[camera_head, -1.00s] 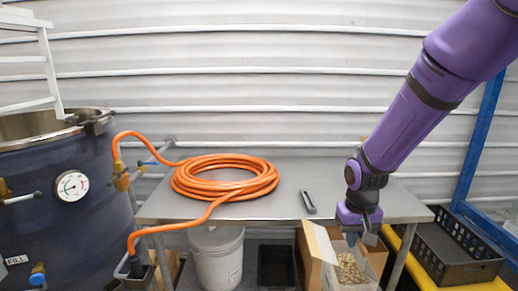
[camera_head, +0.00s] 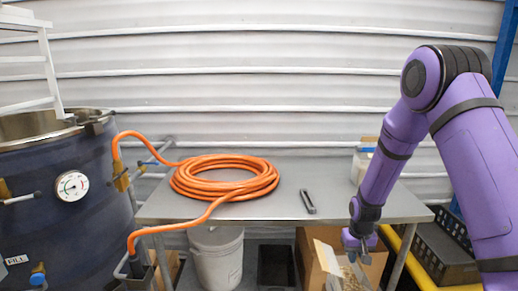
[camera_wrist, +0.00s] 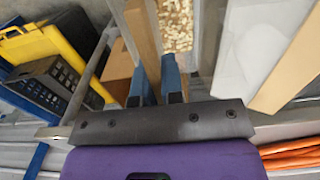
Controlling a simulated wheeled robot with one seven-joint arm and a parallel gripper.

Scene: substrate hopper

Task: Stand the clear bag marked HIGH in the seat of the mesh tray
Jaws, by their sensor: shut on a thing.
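My gripper (camera_head: 358,247) is low in front of the table's right front edge, over the open cardboard box (camera_head: 312,262). In the wrist view its two blue fingers (camera_wrist: 155,90) are closed around a tan strip that looks like a flap of the box (camera_wrist: 146,40). Tan chips (camera_wrist: 174,22) show inside the box beyond the fingers. No clear bag marked HIGH can be made out. A black crate with slotted walls (camera_head: 440,262) stands at the right; I cannot tell if it is the mesh tray.
A grey table (camera_head: 290,205) carries an orange hose coil (camera_head: 225,178) and a dark bar-shaped object (camera_head: 308,201). A pale container (camera_head: 360,166) stands at its back right, partly behind my arm. Under it are a white bucket (camera_head: 217,262) and black bin (camera_head: 276,266). A dark tank (camera_head: 60,215) is at left.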

